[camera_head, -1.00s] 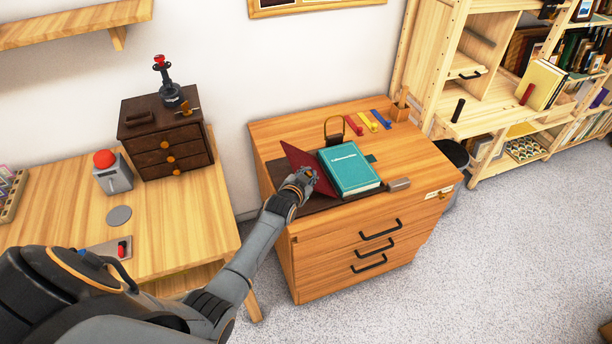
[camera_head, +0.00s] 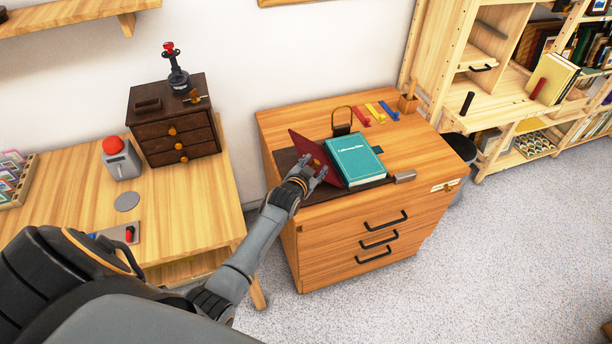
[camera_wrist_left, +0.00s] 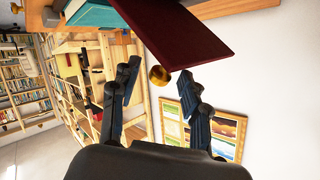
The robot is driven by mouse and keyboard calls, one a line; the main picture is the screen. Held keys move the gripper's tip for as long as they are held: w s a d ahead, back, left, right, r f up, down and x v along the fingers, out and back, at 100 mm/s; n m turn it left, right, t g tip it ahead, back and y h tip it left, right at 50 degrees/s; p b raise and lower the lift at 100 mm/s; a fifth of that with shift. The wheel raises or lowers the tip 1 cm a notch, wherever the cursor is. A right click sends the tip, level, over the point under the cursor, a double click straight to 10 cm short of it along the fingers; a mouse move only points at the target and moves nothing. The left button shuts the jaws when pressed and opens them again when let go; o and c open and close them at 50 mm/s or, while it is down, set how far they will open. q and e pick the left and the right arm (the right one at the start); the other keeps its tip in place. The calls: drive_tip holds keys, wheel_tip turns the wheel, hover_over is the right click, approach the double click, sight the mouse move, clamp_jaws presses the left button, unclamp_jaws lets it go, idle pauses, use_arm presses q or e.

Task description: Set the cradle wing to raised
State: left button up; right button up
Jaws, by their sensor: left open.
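The cradle wing is a dark red panel (camera_head: 303,145) standing tilted at the left of a teal book (camera_head: 356,159) on the wooden drawer cabinet. It also shows across the top of the left wrist view (camera_wrist_left: 190,28). A brass knob (camera_wrist_left: 158,76) sits at the wing's edge. My left gripper (camera_head: 314,171) is open at the wing's near left side. In the left wrist view its two fingers point at the wing, with the knob just ahead between them; I see no grip on it. My right gripper is not in view.
The cabinet top (camera_head: 405,135) holds a dark mat, a brass-coloured ring stand (camera_head: 342,121) behind the book, and coloured strips at the back. A wooden table (camera_head: 180,205) with a dark drawer box (camera_head: 172,128) stands left. Carpet in front is clear.

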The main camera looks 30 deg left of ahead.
use_arm(q)
drive_tip(key=v, duration=1)
drive_tip(key=shift+s, duration=0.1)
drive_tip(key=s+d+f+g+h+b, duration=0.1)
drive_tip(key=s+d+f+g, duration=0.1)
drive_tip(key=s+f, duration=0.6)
drive_tip(key=s+d+f+g, duration=0.2)
drive_tip(key=s+f, duration=0.1)
drive_tip(key=f, duration=0.9)
drive_tip(key=s+d+f+g+h+b, duration=0.1)
drive_tip(key=s+d+f+g, duration=0.1)
drive_tip(key=s+f, duration=0.6)
drive_tip(key=s+f+g, duration=0.2)
drive_tip(key=s+f, duration=0.3)
drive_tip(key=s, duration=0.4)
drive_tip(key=s+d+f+g, duration=0.1)
drive_tip(key=s+f+g, duration=0.1)
drive_tip(key=s+f, duration=0.4)
drive_tip(key=s+d+f+g, duration=0.1)
drive_tip(key=s+f, duration=0.5)
drive_tip(key=s, duration=0.7)
drive_tip(key=shift+f+g+b, duration=0.15)
drive_tip(key=shift+g+b, duration=0.15)
drive_tip(key=shift+g, duration=0.5)
drive_tip(key=shift+s, duration=0.1)
